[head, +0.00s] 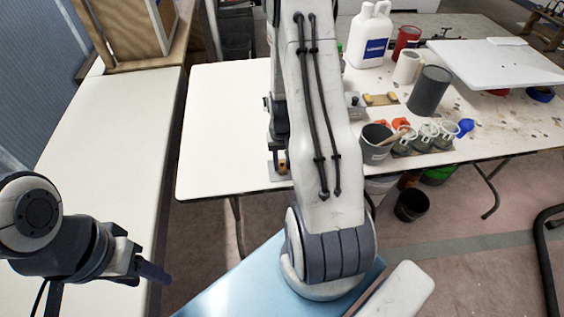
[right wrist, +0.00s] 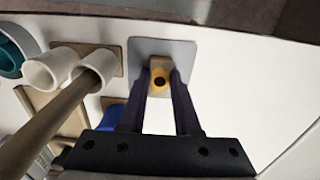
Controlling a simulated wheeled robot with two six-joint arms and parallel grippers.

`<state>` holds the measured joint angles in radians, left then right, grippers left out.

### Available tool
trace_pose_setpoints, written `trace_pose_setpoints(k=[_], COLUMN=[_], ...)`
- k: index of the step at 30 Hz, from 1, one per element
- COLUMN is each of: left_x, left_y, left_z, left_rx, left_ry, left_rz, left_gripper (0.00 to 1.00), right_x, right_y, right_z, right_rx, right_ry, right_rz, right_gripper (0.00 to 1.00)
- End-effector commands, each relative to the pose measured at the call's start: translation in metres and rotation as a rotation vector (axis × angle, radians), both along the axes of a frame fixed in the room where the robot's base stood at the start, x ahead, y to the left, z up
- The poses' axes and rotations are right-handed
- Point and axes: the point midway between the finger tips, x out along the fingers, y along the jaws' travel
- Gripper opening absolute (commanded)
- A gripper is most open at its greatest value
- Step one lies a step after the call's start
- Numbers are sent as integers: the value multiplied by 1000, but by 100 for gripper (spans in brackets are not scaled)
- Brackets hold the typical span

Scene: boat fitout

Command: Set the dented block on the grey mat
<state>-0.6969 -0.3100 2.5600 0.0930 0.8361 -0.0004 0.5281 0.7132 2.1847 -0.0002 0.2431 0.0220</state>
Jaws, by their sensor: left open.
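A small wood-coloured block with a yellow round patch and a dark dent (right wrist: 160,78) is between the fingertips of my right gripper (right wrist: 161,76). Both fingers look closed against its sides. The block lies over the grey mat (right wrist: 178,47); whether its underside touches the mat is hard to tell. In the head view the mat (head: 282,176) is at the near edge of the white table, partly hidden by my right arm, and a bit of the block (head: 282,163) shows there. My left gripper (head: 150,271) is open and empty at the lower left, away from the block.
On the table (head: 222,120) right of my arm stand a grey cup with a stick (head: 375,150), several small jars (head: 427,135), a dark cylinder (head: 429,92) and a white jug (head: 369,38). The table left of my arm is clear. A long white bench (head: 110,130) runs on the left.

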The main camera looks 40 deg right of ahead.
Motion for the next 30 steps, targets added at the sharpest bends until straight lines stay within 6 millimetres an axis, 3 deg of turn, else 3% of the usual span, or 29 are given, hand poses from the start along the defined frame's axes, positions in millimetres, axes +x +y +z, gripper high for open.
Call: trace_pose_setpoints(k=[1,2,3,15,30], left_x=[0,0,0,0,0], left_y=[0,0,0,0,0], left_z=[0,0,0,2,6], left_rx=[0,0,0,0,0], left_ry=[0,0,0,0,0], left_rz=[0,0,0,0,0], left_gripper=[52,52,52,52,52], right_x=[0,0,0,1,1], right_y=[0,0,0,0,0], right_z=[0,0,0,9,105], right_rx=[0,0,0,-2,-2], right_ry=[0,0,0,-3,-3], right_rz=[0,0,0,0,0], right_gripper=[46,58,61,61,61])
